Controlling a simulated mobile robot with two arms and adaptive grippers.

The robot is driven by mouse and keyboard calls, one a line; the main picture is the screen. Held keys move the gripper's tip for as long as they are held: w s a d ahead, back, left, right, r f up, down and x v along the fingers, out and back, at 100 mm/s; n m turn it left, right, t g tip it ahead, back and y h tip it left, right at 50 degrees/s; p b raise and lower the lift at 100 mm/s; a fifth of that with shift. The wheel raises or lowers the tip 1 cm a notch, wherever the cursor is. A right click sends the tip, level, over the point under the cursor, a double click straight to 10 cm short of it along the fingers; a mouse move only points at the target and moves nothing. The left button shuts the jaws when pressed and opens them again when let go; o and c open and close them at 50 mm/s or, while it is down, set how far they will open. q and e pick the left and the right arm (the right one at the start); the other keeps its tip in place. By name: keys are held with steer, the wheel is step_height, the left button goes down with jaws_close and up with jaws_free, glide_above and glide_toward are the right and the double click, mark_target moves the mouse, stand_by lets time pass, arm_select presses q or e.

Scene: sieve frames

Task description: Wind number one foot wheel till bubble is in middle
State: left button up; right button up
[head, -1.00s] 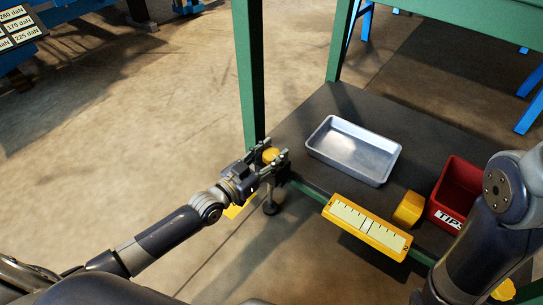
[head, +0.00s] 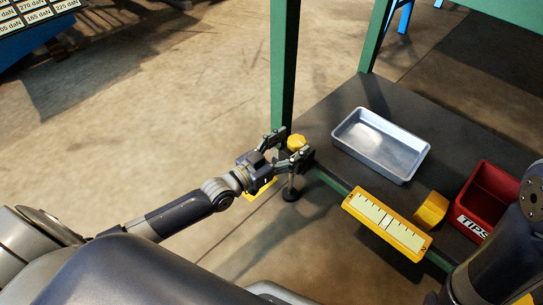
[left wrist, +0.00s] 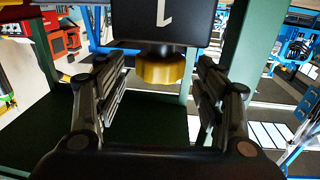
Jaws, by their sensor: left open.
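The yellow number one foot wheel (head: 296,142) sits at the near left corner of the bench's lower shelf, beside a green leg. My left gripper (head: 291,148) is open, with its fingers on either side of the wheel. In the left wrist view the wheel (left wrist: 161,69) lies between the spread fingers, below a black block marked 1 (left wrist: 165,20), with a gap on each side. The yellow level (head: 387,222) with a pale scale lies along the shelf's front edge. A dark line crosses its scale; I cannot make out the bubble. My right gripper is out of view.
A silver tray (head: 380,145), a yellow block (head: 431,209) and a red bin labelled TIPS (head: 490,199) stand on the dark shelf. Green legs (head: 284,60) rise from it. My right arm covers the lower right.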

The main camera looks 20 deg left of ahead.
arm_select(q)
steer(key=v, duration=0.9)
steer(key=shift+r, duration=0.1)
